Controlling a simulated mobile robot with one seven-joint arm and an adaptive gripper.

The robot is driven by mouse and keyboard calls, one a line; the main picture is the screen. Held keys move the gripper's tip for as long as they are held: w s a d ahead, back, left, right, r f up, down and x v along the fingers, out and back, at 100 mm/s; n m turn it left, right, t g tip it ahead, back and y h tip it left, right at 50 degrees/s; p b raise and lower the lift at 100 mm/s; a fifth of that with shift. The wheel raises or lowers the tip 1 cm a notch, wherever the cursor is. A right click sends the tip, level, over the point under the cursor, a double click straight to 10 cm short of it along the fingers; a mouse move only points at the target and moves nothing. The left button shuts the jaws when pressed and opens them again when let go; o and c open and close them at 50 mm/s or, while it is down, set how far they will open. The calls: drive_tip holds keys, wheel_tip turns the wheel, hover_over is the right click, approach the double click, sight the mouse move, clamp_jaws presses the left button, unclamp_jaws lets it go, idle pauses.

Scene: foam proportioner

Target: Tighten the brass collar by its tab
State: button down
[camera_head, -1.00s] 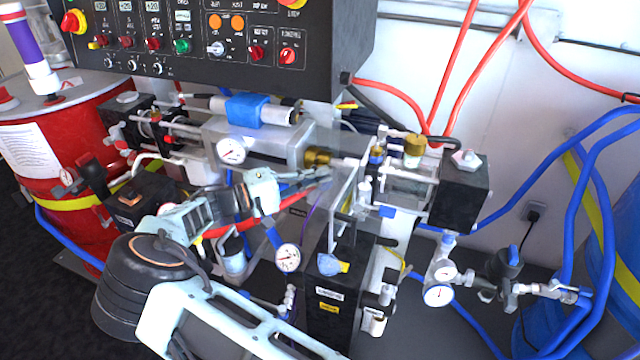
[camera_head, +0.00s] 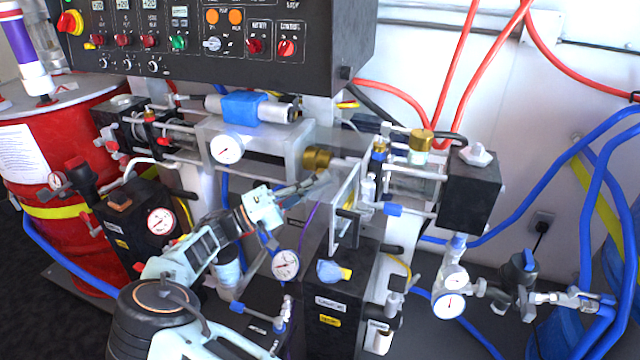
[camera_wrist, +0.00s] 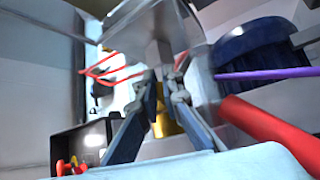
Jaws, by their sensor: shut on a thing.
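The brass collar (camera_head: 317,160) sits on the shaft between the grey pump block and the clear upright plate in the head view. My gripper (camera_head: 325,181) reaches up from the lower left, with its fingertips just below the collar. In the wrist view my gripper's fingers (camera_wrist: 165,82) close in towards each other, and a strip of brass collar (camera_wrist: 164,122) shows between them. The fingers are shut on the collar's tab, which is small and mostly hidden by the fingertips.
The clear upright plate (camera_head: 346,205) stands close to the right of the fingertips. A pressure gauge (camera_head: 285,265) hangs below my gripper. The black control panel (camera_head: 200,42) overhangs above. A black box (camera_head: 340,290) stands at lower right of the gripper.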

drive_tip(key=c, duration=2.1)
unclamp_jaws()
